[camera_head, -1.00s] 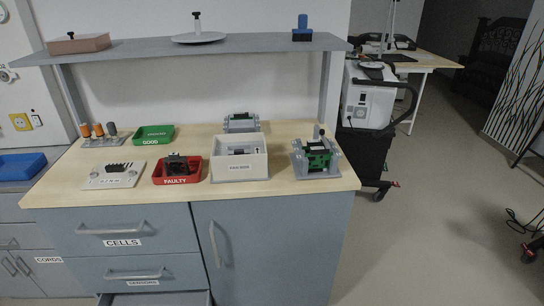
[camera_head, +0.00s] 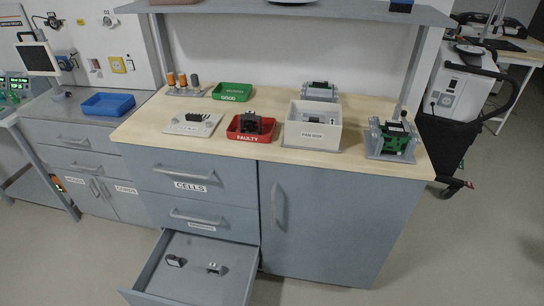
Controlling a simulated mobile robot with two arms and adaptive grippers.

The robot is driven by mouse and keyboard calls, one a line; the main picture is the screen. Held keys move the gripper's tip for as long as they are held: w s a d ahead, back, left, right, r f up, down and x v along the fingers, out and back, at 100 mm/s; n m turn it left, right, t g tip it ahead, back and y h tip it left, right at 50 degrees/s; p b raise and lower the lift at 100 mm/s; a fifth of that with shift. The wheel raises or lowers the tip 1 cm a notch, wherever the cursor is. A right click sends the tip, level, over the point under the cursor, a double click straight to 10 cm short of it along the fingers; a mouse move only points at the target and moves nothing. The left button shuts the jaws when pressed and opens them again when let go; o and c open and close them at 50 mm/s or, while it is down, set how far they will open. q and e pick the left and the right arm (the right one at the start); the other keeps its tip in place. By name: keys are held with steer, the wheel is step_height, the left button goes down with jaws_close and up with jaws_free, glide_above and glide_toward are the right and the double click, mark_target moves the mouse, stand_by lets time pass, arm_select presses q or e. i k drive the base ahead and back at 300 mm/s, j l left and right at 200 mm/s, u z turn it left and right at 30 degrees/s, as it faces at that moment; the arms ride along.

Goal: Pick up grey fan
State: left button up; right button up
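A white box labelled "FAN BOX" (camera_head: 312,133) stands on the wooden bench top, with a dark grey item (camera_head: 314,119) partly visible inside it, too small to identify surely as the grey fan. A black, fan-like part (camera_head: 251,123) sits in the red tray labelled "FAULTY" (camera_head: 242,136). A grey fixture (camera_head: 374,145) with a green board (camera_head: 394,138) stands at the bench's right end. Another grey device (camera_head: 320,90) stands behind the fan box. Neither of my grippers is in view.
A green "GOOD" tray (camera_head: 232,91), a white plate with black parts (camera_head: 193,124) and orange-topped cylinders (camera_head: 182,82) are on the bench. An open drawer (camera_head: 196,272) holding two small parts juts out below. A shelf edge (camera_head: 290,10) overhangs. A dark cart (camera_head: 447,148) stands right.

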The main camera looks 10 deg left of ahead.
mark_target(212, 269)
steer(key=k+u, duration=0.1)
steer(key=u, duration=0.8)
steer(key=i, duration=0.1)
